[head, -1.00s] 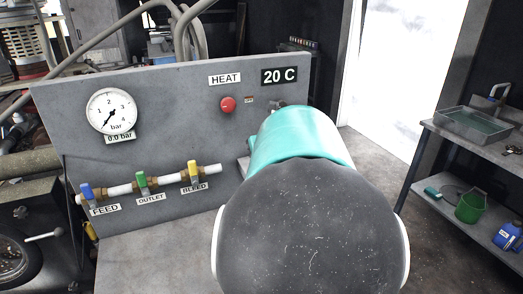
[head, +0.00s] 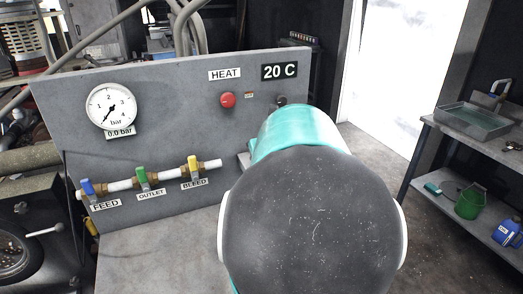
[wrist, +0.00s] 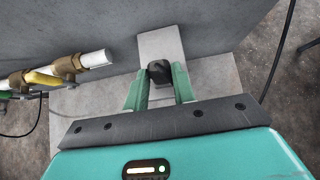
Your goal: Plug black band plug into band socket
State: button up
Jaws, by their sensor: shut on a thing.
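In the wrist view, the green fingers of my gripper (wrist: 158,88) are shut on a small black plug (wrist: 159,71), which sits between the fingertips. A pale grey plate or block (wrist: 160,44) lies just beyond the plug. I cannot tell whether the plug touches it. In the head view, my own arm hides the gripper and the plug. A small dark round fitting (head: 281,100), perhaps the band socket, shows on the grey panel below the 20 C display. I cannot make out its opening.
The grey panel (head: 150,75) carries a gauge (head: 111,108), a red HEAT button (head: 227,100) and a pipe with blue, green and yellow valves. A dark cable (wrist: 281,50) runs at the right in the wrist view. A shelf (head: 470,215) stands at the right.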

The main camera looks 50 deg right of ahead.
jog(key=shift+f, duration=0.25)
jog(key=o, duration=1)
jog(key=v, duration=1.3)
jog(key=shift+s+a+r, duration=0.15)
jog(key=shift+s+r, duration=0.05)
jog(key=shift+s, duration=0.1)
